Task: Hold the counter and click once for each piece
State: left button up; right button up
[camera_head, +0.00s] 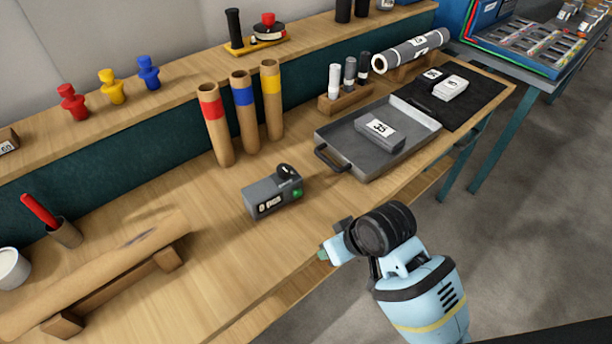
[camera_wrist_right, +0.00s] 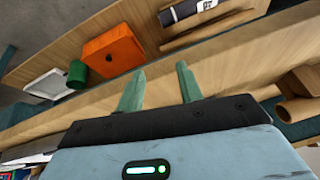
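The counter (camera_head: 272,195) is a small dark grey box on the bench, with a white display on its front, a green button on its right side and a black knob on top. The display seems to read 0 with small letters. My right gripper (camera_head: 330,249) is by the bench's front edge, to the right of and nearer than the counter, apart from it. In the right wrist view its two green fingers (camera_wrist_right: 160,86) stand apart with nothing between them. The counter does not show there. My left gripper is in neither view. Which things are the pieces is unclear.
A grey tray (camera_head: 408,147) holds a labelled grey block (camera_head: 380,131). Three banded tubes (camera_head: 243,108) stand behind the counter. A grey roll (camera_head: 410,50) lies at the back. The wrist view shows an orange box (camera_wrist_right: 115,50).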

jog(key=w+a+r+n, duration=0.2)
jog(key=w+a+r, duration=0.1)
jog(key=w+r, duration=0.6)
notch_tip(320, 180, up, 3)
jog(key=shift+w+a+f+t, duration=0.1)
jog(key=shift+w+a+t, duration=0.2)
jog(key=shift+a+t, duration=0.1)
